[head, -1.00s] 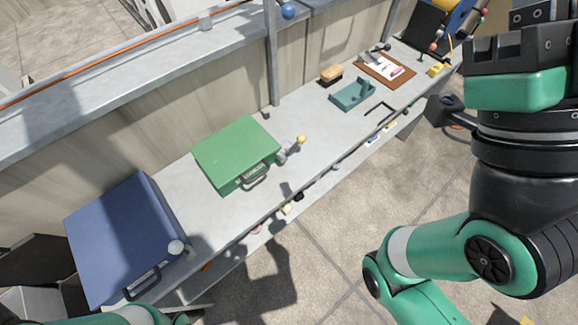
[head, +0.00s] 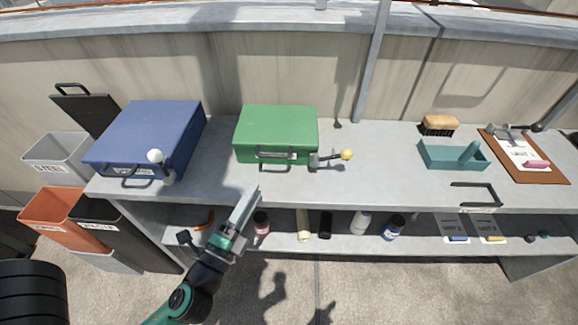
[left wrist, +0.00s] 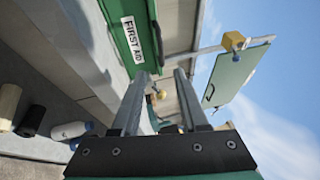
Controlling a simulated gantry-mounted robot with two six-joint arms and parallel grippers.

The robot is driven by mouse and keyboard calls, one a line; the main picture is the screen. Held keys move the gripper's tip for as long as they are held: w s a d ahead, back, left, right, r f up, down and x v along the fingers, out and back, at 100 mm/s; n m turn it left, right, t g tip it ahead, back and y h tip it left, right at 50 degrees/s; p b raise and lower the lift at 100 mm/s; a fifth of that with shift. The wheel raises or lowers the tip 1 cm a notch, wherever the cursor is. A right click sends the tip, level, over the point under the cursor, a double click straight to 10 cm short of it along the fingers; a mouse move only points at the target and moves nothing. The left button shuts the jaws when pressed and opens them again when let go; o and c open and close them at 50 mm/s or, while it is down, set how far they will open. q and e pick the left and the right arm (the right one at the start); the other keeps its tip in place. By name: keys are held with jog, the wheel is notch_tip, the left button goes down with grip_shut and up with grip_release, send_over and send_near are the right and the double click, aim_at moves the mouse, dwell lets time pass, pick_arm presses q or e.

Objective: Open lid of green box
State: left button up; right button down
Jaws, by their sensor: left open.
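The green box (head: 276,125) sits on the grey bench with its lid shut. A dark handle (head: 276,154) is on its front, and a lever with a yellow knob (head: 346,154) sticks out at its right front corner. My left gripper (head: 250,200) is open and empty, in front of and below the box, near the bench's front edge, pointing up toward it. In the left wrist view the gripper (left wrist: 160,80) shows two parted fingers, with the green box (left wrist: 119,12) and its FIRST AID label (left wrist: 132,40) beyond the left finger. My right gripper is out of view.
A blue box (head: 155,130) with a white-knobbed lever stands left on the bench (head: 370,185). A teal tray (head: 440,157), brush (head: 439,124) and clipboard (head: 520,170) are at right. Several bottles stand on the shelf below.

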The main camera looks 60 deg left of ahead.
aim_at(278, 157)
pick_arm(q)
jog(key=p+x, duration=0.2)
jog(key=x, duration=0.3)
jog(key=p+x, duration=0.2)
jog(key=x, duration=0.4)
jog(key=shift+w+d+r, duration=0.2)
jog(key=shift+r, duration=0.05)
jog(key=shift+w+a, duration=0.2)
jog(key=shift+w, duration=0.05)
grip_shut()
dwell(0.7)
